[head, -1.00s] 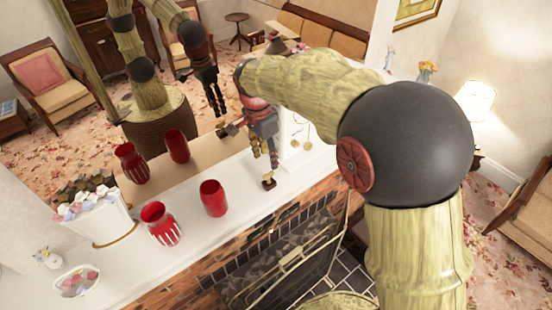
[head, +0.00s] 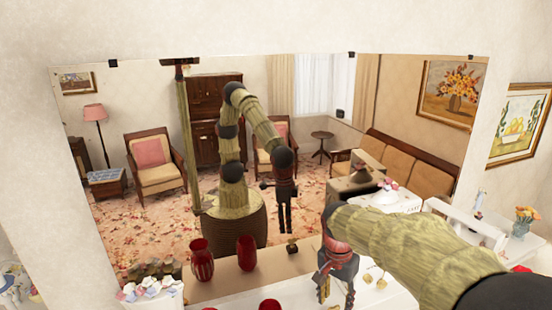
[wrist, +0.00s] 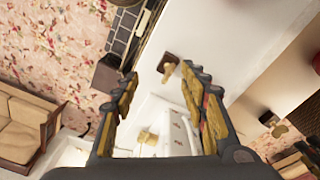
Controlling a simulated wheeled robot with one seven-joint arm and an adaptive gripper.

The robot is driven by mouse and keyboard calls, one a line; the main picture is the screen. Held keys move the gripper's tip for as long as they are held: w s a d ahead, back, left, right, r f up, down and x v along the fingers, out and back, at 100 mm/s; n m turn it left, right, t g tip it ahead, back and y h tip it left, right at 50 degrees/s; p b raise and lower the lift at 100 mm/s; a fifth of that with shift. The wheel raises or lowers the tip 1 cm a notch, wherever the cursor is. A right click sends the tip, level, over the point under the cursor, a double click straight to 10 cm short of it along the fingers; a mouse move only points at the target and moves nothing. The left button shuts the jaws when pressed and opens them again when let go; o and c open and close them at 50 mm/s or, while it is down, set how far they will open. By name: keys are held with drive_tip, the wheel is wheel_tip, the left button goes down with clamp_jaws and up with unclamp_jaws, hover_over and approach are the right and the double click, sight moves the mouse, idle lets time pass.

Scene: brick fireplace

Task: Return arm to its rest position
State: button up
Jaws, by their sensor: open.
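My gripper (head: 337,290) hangs pointing down over the white mantel at the bottom of the head view, its fingers apart. In the wrist view its fingers (wrist: 160,85) stand wide apart with nothing between them. A small item on a dark square base (wrist: 168,64) stands on the mantel beyond the fingertips. My arm reaches in from the lower right. A large mirror (head: 390,85) behind the mantel reflects my arm and gripper.
The rim of a red vase (head: 270,305) shows on the mantel, left of my gripper. A white planter with pale flowers (head: 150,296) stands further left. Orange flowers (head: 526,214) stand at the right. The wall and mirror lie close behind the gripper.

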drive_tip(key=s+f+n+t+b, duration=0.5)
drive_tip(key=s+f+n+b, duration=0.3)
drive_tip(key=s+f+b, duration=0.9)
drive_tip(key=s+b, duration=0.2)
drive_tip(key=b, duration=0.8)
drive_tip(key=shift+s+d+y, duration=0.4)
